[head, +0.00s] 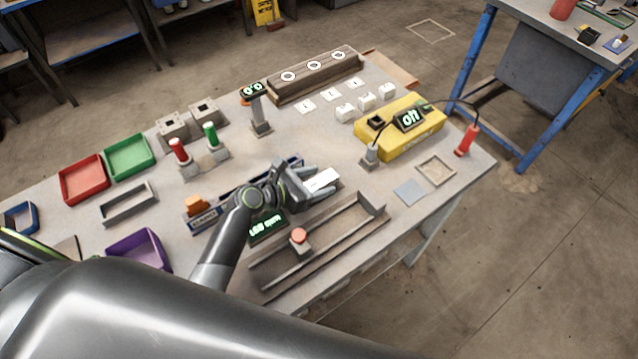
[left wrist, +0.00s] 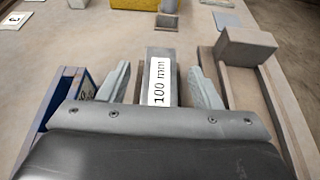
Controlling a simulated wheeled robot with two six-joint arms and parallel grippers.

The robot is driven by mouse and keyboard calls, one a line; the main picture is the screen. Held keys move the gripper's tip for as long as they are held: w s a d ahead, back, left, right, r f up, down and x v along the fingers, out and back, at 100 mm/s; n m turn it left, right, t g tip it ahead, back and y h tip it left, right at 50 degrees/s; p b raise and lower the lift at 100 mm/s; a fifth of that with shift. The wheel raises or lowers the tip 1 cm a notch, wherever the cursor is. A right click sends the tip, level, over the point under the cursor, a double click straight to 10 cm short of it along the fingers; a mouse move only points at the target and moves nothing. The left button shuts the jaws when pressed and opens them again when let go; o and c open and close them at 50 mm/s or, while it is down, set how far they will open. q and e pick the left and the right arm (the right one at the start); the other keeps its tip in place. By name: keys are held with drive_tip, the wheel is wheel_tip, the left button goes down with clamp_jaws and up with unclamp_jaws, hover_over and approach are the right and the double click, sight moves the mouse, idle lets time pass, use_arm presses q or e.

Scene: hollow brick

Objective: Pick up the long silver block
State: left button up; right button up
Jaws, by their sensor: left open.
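The long silver block (left wrist: 162,53) carries a white label reading "100 mm". In the left wrist view it lies lengthwise between the two fingers of my left gripper (left wrist: 160,82), with a gap on each side. Its near end is hidden behind the gripper body. In the head view the white label of the block (head: 322,180) shows just at the fingers of my left gripper (head: 316,182). The gripper is open, low over the table, with the fingers on either side of the block. My right gripper is not in view.
A yellow box (head: 400,140) and a blue-grey plate (head: 409,192) lie to the right.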

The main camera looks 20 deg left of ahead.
use_arm(q)
drive_tip(key=shift+c, duration=0.7)
clamp_jaws()
drive_tip(key=shift+r, duration=0.1)
